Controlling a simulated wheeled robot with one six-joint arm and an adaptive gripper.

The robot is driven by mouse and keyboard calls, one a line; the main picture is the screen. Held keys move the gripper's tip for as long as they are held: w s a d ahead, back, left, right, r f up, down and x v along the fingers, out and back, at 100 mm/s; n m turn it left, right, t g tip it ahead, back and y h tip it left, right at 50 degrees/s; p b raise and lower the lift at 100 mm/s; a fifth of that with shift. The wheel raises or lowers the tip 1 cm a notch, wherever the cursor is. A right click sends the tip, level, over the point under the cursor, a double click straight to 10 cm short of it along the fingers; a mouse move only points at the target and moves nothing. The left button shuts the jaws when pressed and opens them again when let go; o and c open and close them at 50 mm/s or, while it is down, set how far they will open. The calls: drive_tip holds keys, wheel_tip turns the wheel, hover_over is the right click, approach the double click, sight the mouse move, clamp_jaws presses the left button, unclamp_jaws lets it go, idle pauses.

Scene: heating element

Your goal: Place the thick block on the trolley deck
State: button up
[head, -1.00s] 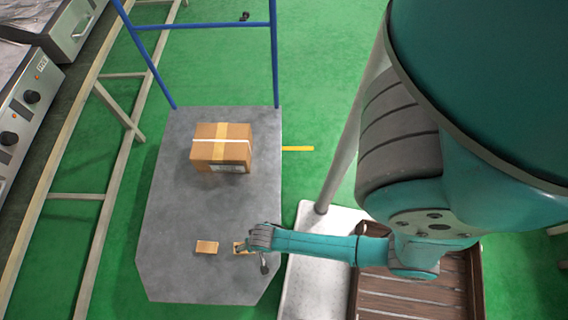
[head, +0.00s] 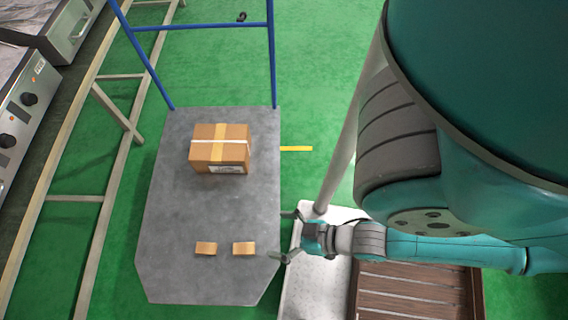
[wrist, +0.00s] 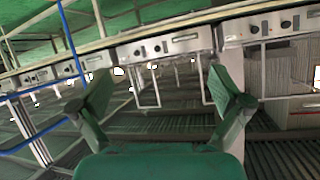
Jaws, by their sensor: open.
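The grey trolley deck (head: 175,215) lies flat in the head view, with a blue rail frame at its far end. Two small orange-tan blocks lie side by side near its front, a left block (head: 206,248) and a right block (head: 243,248). I cannot tell from this height which is the thicker one. My gripper (head: 283,235) is open and empty, just right of the right block at the deck's right edge, apart from both blocks. In the wrist view its two spread fingers (wrist: 160,95) have nothing between them, and no block shows there.
A taped cardboard box (head: 219,150) stands on the deck's far half. A pale table (head: 318,285) and a brown slatted crate (head: 415,290) lie right of the trolley, under my arm. Machines with knobs (head: 30,98) stand at the left behind a beige frame.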

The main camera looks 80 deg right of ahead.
drive_tip(key=r, duration=0.3)
drive_tip(key=r+n+t, duration=0.1)
drive_tip(key=r, duration=0.2)
drive_tip(key=s+r+n+t, duration=0.1)
drive_tip(key=r, duration=0.2)
drive_tip(key=shift+s+r, duration=0.1)
drive_tip(key=shift+r, duration=0.3)
drive_tip(key=shift+c, duration=1)
drive_tip(key=shift+r, duration=0.3)
drive_tip(key=shift+c, duration=0.8)
drive_tip(key=n+g, duration=0.3)
drive_tip(key=g, duration=1.2)
hover_over(243, 248)
wheel_tip(243, 248, down, 47)
drive_tip(key=shift+f, duration=5.3)
